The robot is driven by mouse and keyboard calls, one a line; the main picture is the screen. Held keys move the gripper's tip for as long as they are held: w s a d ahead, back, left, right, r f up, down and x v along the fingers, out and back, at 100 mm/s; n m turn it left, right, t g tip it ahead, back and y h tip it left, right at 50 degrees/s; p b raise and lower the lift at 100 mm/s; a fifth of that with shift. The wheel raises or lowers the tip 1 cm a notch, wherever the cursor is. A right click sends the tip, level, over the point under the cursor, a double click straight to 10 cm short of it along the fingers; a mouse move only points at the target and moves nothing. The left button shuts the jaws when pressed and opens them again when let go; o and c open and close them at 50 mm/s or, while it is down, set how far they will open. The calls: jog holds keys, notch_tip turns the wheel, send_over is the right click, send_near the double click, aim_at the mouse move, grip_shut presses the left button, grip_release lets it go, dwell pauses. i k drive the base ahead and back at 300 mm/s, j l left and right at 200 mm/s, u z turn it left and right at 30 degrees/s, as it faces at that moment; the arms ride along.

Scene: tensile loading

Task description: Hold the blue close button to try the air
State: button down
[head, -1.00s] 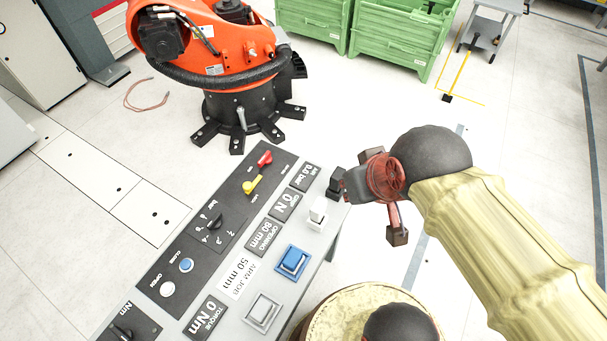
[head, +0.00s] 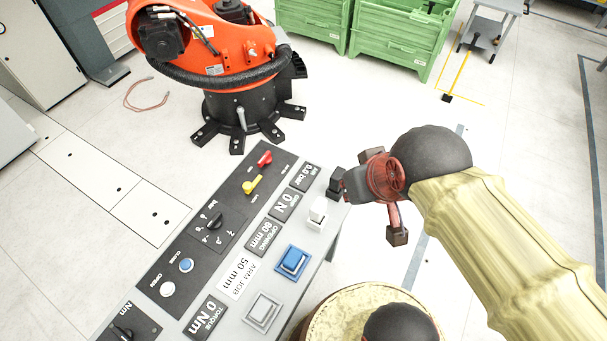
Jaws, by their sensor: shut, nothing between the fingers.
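The round blue button (head: 186,265) labelled close sits on the dark panel of the console, beside the white open button (head: 167,289). My gripper (head: 348,188), with red and dark parts, is at the console's right edge, well to the right of the blue button and not touching it. It is shut and empty; its fingertips are hard to make out against a black block there. The air display (head: 307,176) reads 0.0 bar. The opening display (head: 264,238) reads 80 mm.
A red lever (head: 264,158) and a yellow lever (head: 252,186) stand at the panel's far end, with a black selector knob (head: 214,222) nearer. An orange robot (head: 215,50) stands behind.

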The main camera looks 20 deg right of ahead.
aim_at(186, 264)
jog(key=u, duration=1.6)
